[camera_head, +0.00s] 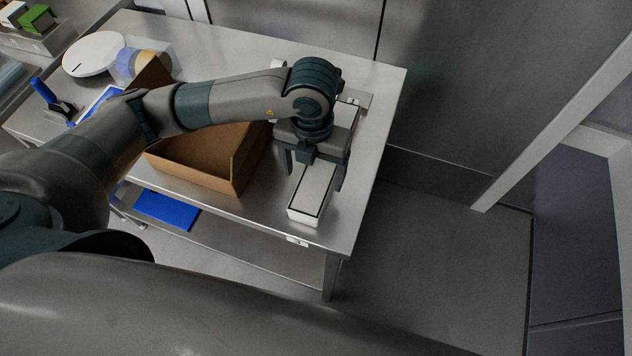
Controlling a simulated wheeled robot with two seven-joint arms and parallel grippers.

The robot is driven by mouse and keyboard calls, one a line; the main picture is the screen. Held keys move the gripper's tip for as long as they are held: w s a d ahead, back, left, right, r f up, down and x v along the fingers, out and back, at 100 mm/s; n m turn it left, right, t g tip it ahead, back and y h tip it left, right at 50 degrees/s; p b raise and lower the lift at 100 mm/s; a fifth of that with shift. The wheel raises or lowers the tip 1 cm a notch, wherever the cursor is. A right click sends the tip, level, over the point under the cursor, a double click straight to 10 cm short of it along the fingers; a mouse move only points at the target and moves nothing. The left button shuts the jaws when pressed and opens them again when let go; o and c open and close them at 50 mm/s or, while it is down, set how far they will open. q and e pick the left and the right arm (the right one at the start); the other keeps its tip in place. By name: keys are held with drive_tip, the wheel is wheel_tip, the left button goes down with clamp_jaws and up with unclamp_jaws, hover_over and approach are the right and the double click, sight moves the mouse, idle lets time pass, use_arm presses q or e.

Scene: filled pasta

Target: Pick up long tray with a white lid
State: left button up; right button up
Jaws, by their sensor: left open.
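A long tray with a white lid (311,193) lies near the right end of the steel table, its near end close to the front edge. My left gripper (312,178) is above the tray, pointing down, with its two fingers apart, one to each side of it. I cannot tell whether the fingers touch the tray. The gripper and wrist hide the tray's middle. Another pale, long piece (347,114) shows behind the wrist; I cannot tell if it is a separate tray. My right gripper is not in view.
An open cardboard box (200,172) stands left of the tray, under my left arm. A white round lid (93,54), a tape dispenser and a blue-handled tool (44,90) are at the far left. The steel table (377,92) ends just right of the tray; a blue item (166,209) lies on its lower shelf.

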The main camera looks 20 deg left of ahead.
sight(316, 180)
use_arm(q)
drive_tip(key=shift+f+p, duration=0.35)
drive_tip(key=shift+p, duration=0.05)
drive_tip(key=f+p, duration=0.1)
drive_tip(key=f, duration=0.1)
drive_tip(key=f+p, duration=0.1)
drive_tip(key=f, duration=0.1)
drive_tip(key=shift+w+d, duration=0.2)
drive_tip(key=shift+f, duration=0.25)
drive_tip(key=c, duration=1.3)
drive_tip(key=shift+r, duration=0.1)
